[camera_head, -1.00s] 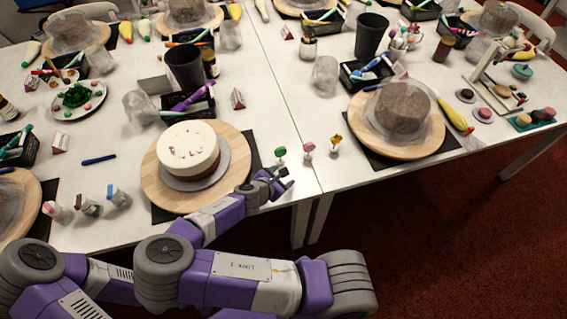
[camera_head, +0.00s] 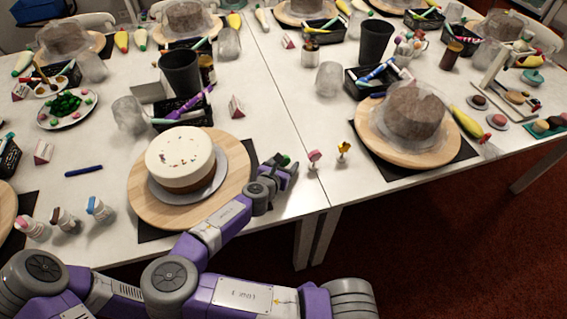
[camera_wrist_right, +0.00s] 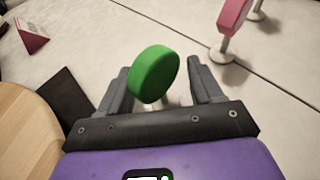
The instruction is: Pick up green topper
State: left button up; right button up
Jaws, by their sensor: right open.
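The green topper (camera_wrist_right: 155,74) is a thick green disc on a short stand. In the right wrist view it sits between the two open fingers of my right gripper (camera_wrist_right: 163,88), with a gap to the right finger. Its stand is mostly hidden. In the head view the green topper (camera_head: 284,159) shows only partly, behind my right gripper (camera_head: 280,172). The right gripper is low over the table, just right of the cake board. My left gripper is not in view.
A pink topper (camera_head: 314,159) and a yellow topper (camera_head: 343,150) stand to the right. A white-topped cake (camera_head: 180,155) is on a round wooden board (camera_head: 146,205) at left. A small red and white carton (camera_head: 236,107) stands behind. The table's front edge is close.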

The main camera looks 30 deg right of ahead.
jog(key=shift+w+d+f, duration=0.25)
jog(key=shift+d, duration=0.15)
jog(key=shift+r, duration=0.1)
grip_shut()
